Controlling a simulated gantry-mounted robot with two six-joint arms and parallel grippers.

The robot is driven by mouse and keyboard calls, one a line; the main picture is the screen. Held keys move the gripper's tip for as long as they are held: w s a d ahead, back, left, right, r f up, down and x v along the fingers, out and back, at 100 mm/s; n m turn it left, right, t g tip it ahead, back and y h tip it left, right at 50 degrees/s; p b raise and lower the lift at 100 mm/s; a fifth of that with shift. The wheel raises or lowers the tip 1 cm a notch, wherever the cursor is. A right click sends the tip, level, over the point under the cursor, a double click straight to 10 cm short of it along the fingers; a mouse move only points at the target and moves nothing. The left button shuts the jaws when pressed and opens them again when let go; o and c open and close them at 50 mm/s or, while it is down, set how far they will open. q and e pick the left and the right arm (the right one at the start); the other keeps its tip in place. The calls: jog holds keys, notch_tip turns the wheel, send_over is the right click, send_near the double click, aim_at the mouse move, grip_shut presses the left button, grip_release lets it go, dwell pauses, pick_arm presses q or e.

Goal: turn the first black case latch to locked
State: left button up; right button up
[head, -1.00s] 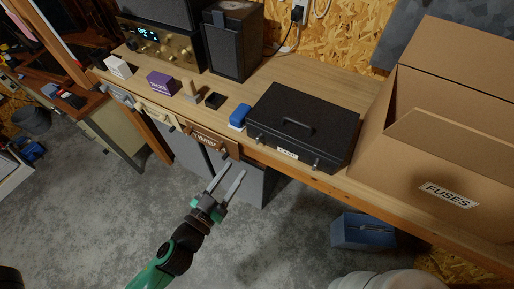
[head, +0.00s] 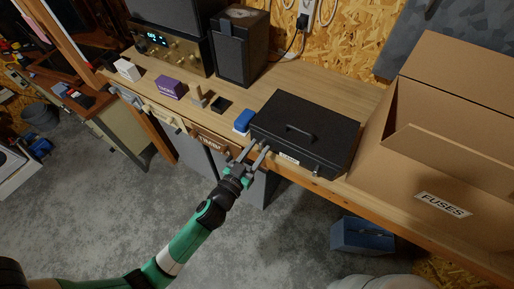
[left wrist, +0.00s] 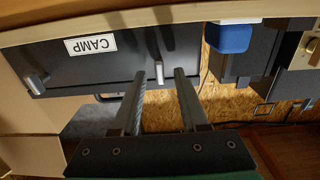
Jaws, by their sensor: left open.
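The black case (head: 318,122) lies shut on the bench, its handle on top and a white label on its front. In the left wrist view the case (left wrist: 105,68) appears upside down, its label reading CAMP. One small metal latch (left wrist: 159,72) points straight up and down in that view. The other latch (left wrist: 37,82) looks slanted; it also shows at the case's right front in the head view (head: 316,172). My left gripper (head: 254,149) is open at the left front of the case. Its fingertips (left wrist: 160,76) lie either side of the upright latch; contact cannot be told.
A blue-topped block (head: 243,121) stands just left of the case. A large open cardboard box (head: 400,185) marked FUSES stands close on its right. A purple box (head: 168,87) and small items sit further left. The bench's front edge runs below the case.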

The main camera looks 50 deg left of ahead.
pick_arm(q)
grip_shut()
